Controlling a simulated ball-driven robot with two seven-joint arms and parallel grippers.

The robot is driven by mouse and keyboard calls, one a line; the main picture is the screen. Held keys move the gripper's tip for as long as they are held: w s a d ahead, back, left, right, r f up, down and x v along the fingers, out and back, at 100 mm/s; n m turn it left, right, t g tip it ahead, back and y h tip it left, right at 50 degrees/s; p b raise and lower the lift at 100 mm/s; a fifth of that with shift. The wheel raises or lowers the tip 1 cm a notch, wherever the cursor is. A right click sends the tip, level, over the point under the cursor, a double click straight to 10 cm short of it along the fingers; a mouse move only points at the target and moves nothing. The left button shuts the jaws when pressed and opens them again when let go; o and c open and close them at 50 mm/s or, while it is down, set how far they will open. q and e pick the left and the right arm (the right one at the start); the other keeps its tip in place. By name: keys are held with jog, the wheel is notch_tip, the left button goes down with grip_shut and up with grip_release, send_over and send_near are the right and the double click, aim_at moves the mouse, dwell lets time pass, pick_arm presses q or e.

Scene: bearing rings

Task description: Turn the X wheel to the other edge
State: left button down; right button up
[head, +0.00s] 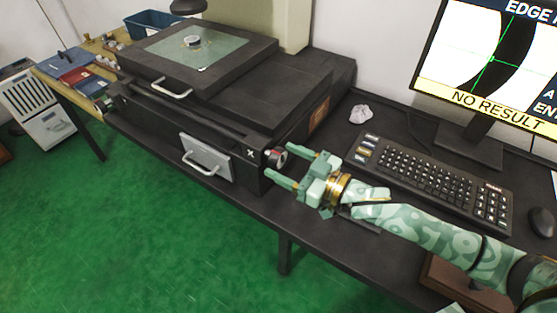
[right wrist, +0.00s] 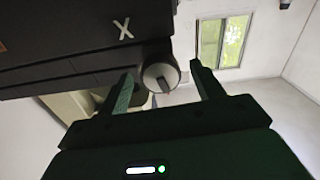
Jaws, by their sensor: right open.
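The X wheel (head: 276,158) is a small round dark knob with a pale face on the right end of the black measuring machine, beside a white X mark. In the right wrist view the wheel (right wrist: 161,76) shows between my fingertips, with a small grip bar on its face. My right gripper (head: 292,168) is open, its two fingers reaching toward the wheel; I cannot tell whether they touch it. It also shows in the right wrist view (right wrist: 160,85). The monitor (head: 492,58) shows a black curved band with a green cross and the words "NO RESULT". My left gripper is not in view.
The machine's stage (head: 190,52) carries a green plate with a ring on it. A keyboard (head: 430,172), a mouse (head: 542,222) and a crumpled cloth (head: 360,114) lie on the dark table right of the machine. A drawer front with a handle (head: 207,158) faces the green floor.

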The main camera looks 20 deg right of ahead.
jog(key=shift+x, duration=0.95)
jog(key=shift+w, duration=0.1)
jog(key=c, duration=1)
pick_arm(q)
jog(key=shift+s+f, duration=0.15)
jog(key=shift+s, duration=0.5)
